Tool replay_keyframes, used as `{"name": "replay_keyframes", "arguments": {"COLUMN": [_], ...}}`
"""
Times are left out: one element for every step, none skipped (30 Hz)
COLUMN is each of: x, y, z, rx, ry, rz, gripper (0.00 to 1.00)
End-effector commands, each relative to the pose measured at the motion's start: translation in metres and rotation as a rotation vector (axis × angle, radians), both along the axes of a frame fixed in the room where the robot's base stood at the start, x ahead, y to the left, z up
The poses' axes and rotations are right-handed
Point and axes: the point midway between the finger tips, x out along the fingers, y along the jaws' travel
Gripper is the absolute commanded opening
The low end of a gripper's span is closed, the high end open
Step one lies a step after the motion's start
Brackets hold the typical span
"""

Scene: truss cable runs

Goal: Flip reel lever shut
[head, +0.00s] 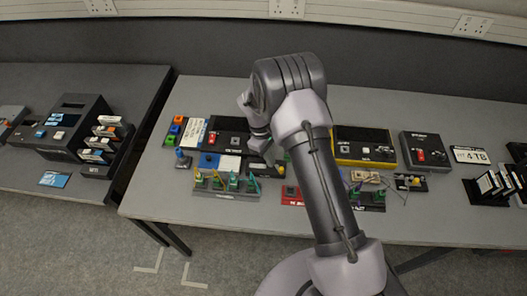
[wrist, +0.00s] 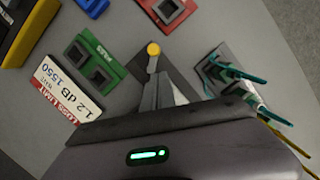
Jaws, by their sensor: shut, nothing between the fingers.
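A lever with a round yellow knob (wrist: 153,49) stands on a dark base plate (wrist: 178,75) in the middle of the wrist view. I take it for the reel lever, though no label on it can be read. My gripper (wrist: 160,85) is shut and empty, its fingertips close below the knob in the picture. I cannot tell whether they touch the lever's stem. In the head view my gripper (head: 268,155) is low over the middle of the table, and my arm hides part of what lies beneath it.
In the wrist view a green block (wrist: 95,65) and a white loss-limit card (wrist: 68,90) lie to the left, and a red block (wrist: 168,10) lies beyond. A rack with green clips (wrist: 235,80) stands close on the right. The table's front strip (head: 190,205) is clear.

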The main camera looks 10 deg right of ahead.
Motion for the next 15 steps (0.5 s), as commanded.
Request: {"name": "replay_keyframes", "arguments": {"x": [-0.0043, -0.0067, -0.0088, -0.0104, -0.0116, -0.0125, -0.0129, -0.0131, -0.0132, -0.0132, -0.0132, -0.0132, -0.0131, -0.0131, -0.0131], "y": [-0.0048, -0.0072, -0.0095, -0.0109, -0.0118, -0.0127, -0.0131, -0.0133, -0.0135, -0.0135, -0.0135, -0.0135, -0.0134, -0.0134, -0.0134], "z": [-0.0001, 0.0, 0.0001, 0.0, -0.0001, 0.0, 0.0002, 0.0002, 0.0003, 0.0004, 0.0004, 0.0004, 0.0005, 0.0005, 0.0005], "rx": [0.0, 0.0, 0.0, 0.0, 0.0, 0.0, 0.0, 0.0, 0.0, 0.0, 0.0, 0.0, 0.0, 0.0, 0.0], "ry": [0.001, 0.001, 0.001, 0.001, 0.001, 0.0, 0.0, 0.0, 0.0, 0.0, 0.0, 0.0, 0.0, 0.0, 0.0], "rz": [-0.001, -0.001, -0.001, 0.0, 0.0, 0.001, 0.001, 0.001, 0.001, 0.001, 0.001, 0.001, 0.001, 0.001, 0.001], "gripper": [0.0, 0.0, 0.0, 0.0, 0.0, 0.0, 0.0, 0.0, 0.0, 0.0, 0.0, 0.0, 0.0, 0.0, 0.0]}}
